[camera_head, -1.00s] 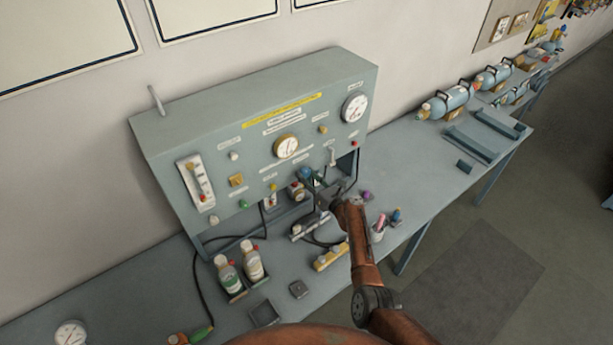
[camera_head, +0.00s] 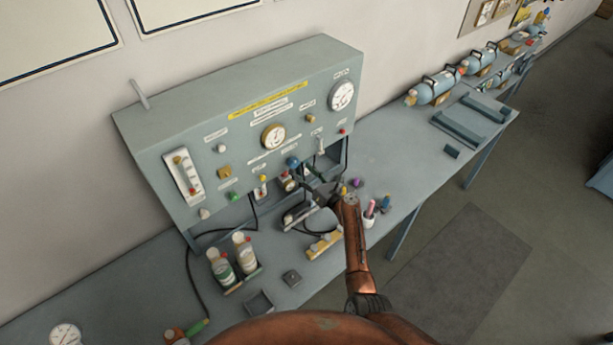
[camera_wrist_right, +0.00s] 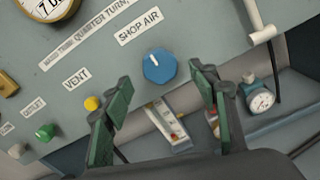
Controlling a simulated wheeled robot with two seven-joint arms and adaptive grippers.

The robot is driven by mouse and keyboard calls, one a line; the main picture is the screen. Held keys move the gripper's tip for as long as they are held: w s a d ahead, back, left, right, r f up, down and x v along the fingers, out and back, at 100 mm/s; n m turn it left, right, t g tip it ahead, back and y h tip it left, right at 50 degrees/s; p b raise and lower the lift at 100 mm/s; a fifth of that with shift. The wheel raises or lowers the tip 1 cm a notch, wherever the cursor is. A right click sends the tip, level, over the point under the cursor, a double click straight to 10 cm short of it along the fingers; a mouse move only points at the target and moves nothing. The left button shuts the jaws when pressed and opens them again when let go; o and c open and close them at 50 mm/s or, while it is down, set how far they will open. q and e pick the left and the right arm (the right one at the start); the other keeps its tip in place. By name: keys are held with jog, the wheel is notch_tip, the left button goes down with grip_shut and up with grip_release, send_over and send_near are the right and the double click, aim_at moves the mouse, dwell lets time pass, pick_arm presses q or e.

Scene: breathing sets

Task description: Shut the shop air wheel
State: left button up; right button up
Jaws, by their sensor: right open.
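The shop air wheel is a blue knob (camera_wrist_right: 159,67) under the "SHOP AIR" label (camera_wrist_right: 139,27) on the panel, with a small white mark at its top. In the head view the blue wheel (camera_head: 293,162) shows at the panel's lower edge. My right gripper (camera_wrist_right: 165,92) is open, its green-padded fingers on either side of and below the wheel in the wrist view, with nothing between them. In the head view the right gripper (camera_head: 312,182) is just below and right of the wheel, apart from it. My left gripper is not in view.
The grey panel (camera_head: 190,110) carries gauges, a lever and small knobs. A yellow knob (camera_wrist_right: 91,103) sits under "VENT", left of the wheel. Bottles (camera_head: 221,267) and small parts stand on the bench below. Blue cylinders (camera_head: 432,92) lie at the back right.

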jog(key=v, duration=0.3)
jog(key=shift+s, duration=0.15)
dwell(0.4)
